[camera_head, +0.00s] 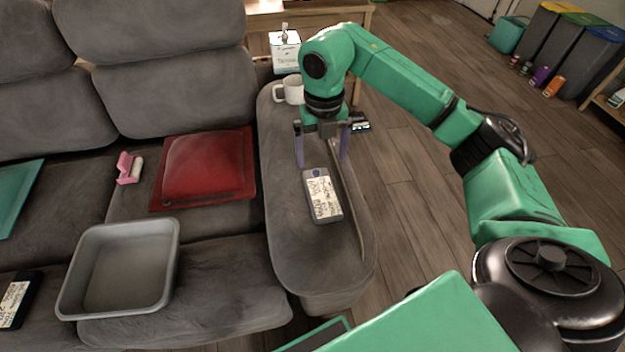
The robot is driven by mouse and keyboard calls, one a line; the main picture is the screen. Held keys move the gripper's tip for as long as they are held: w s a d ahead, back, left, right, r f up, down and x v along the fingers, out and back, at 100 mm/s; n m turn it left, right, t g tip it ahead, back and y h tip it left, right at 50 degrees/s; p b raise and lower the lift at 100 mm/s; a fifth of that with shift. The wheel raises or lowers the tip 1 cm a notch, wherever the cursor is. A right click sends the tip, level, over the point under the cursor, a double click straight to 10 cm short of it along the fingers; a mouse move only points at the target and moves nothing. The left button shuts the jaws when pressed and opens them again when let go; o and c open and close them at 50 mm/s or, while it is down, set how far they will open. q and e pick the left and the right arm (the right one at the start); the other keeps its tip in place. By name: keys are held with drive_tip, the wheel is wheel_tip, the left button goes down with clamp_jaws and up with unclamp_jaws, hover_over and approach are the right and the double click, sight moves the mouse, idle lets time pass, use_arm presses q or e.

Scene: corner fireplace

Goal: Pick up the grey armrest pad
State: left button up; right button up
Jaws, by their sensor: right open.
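The grey armrest pad (323,196) is a small flat block with a white label of dark handwriting, lying on top of the sofa's right armrest (290,230). My right gripper (322,162) points down over the pad's far end, with one finger on each side of its line. Its jaws are open and nothing shows between them. I cannot tell how high the fingertips are above the armrest. My left gripper is out of the picture.
A white mug (290,91) and a tissue box (285,54) stand beyond the gripper. On the seats are a red cushion (207,168), a pink item (127,168), a grey bin (122,268) and a black labelled block (17,299). Wooden floor right of the armrest is mostly clear.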

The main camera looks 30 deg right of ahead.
hover_over(323, 195)
wheel_tip(323, 195, down, 8)
drive_tip(key=shift+r, duration=0.25)
wheel_tip(323, 195, down, 5)
drive_tip(key=shift+s+f, duration=0.1)
drive_tip(key=shift+f, duration=0.45)
drive_tip(key=c, duration=1.1)
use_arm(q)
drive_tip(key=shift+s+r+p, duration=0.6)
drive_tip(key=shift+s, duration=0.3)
use_arm(e)
wheel_tip(323, 195, up, 20)
drive_tip(key=shift+r, duration=0.1)
